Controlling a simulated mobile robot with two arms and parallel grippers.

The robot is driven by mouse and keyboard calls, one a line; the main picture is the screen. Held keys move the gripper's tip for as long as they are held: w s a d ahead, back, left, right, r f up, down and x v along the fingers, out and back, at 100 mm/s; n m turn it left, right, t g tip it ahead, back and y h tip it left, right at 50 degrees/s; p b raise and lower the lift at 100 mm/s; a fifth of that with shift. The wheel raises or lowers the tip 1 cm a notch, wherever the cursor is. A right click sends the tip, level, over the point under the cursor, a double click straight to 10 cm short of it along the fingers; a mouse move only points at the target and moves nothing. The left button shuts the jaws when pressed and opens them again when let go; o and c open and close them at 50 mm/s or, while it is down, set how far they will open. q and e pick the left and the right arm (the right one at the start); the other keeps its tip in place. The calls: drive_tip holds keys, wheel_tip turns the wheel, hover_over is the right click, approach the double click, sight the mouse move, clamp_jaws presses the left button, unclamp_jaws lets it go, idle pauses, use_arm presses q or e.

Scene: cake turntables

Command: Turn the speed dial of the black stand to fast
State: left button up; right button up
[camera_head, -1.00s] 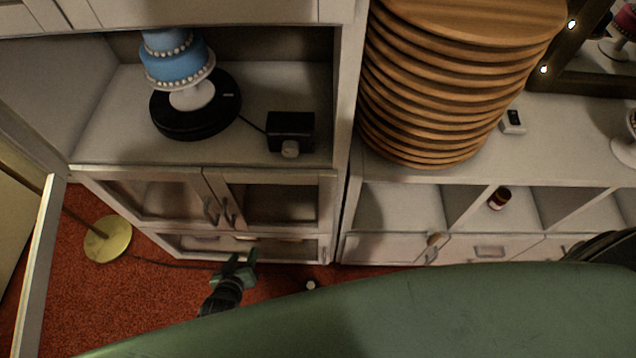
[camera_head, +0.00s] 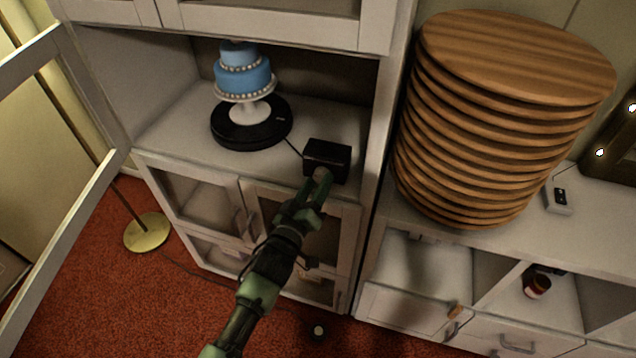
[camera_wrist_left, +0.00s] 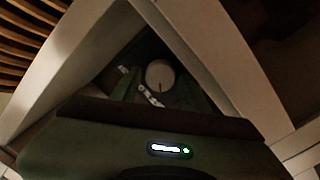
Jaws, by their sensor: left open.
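The black stand (camera_head: 240,136) is a round turntable on the cabinet shelf, with a blue tiered cake (camera_head: 243,73) on a white pedestal. A cord runs from it to a black control box (camera_head: 328,155) near the shelf's front edge. My left gripper (camera_head: 319,182) is open at the front of this box and hides the dial in the head view. The left wrist view shows the round pale speed dial (camera_wrist_left: 160,74) with a red mark pointing toward the picture's bottom. White lettering beside it is too small to read. I cannot tell whether the fingers touch the dial. My right gripper is not in view.
A cabinet post (camera_head: 382,125) stands just right of the box. A tall stack of round wooden boards (camera_head: 500,120) is beyond it. Glass-fronted doors (camera_head: 300,225) lie below the shelf, and an open door (camera_head: 60,235) is at left.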

use_arm(q)
drive_tip(key=shift+w+d, duration=0.1)
drive_tip(key=shift+w, duration=0.25)
clamp_jaws()
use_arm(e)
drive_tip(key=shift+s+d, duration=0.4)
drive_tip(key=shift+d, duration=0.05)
